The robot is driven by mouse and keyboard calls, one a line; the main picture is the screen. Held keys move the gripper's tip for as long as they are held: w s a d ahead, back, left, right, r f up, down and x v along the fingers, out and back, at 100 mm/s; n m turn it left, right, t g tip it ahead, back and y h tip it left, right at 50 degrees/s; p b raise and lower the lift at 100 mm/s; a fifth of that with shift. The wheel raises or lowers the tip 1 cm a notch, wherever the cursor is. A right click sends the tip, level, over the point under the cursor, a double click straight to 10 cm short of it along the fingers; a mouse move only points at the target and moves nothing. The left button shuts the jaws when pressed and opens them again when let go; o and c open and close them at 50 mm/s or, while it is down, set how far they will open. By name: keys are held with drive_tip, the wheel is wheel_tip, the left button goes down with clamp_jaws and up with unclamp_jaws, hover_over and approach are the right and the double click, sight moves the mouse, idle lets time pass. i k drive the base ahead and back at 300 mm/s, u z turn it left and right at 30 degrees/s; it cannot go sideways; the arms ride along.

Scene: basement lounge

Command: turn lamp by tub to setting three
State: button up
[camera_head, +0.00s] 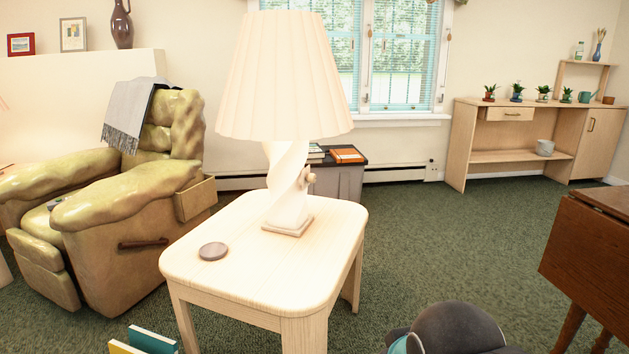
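A table lamp (284,80) with a pleated cream shade and a white twisted base stands upright on a pale wooden side table (240,290). Its shade looks bright, but I cannot tell its setting. A small knob (308,178) sticks out on the right side of the lamp's base, below the shade. A grey tub (346,182) with books on its lid stands on the floor behind the lamp, partly hidden by it. My gripper is not in view.
A round grey coaster (213,251) lies on the table, left of the lamp. A green recliner (125,210) stands at the left. Books (150,340) stand at the bottom left. A brown wooden table (592,245) is at the right. Green carpet between is clear.

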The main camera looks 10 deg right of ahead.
sight(311, 178)
drive_tip(key=i, duration=1)
drive_tip(key=z, duration=0.55)
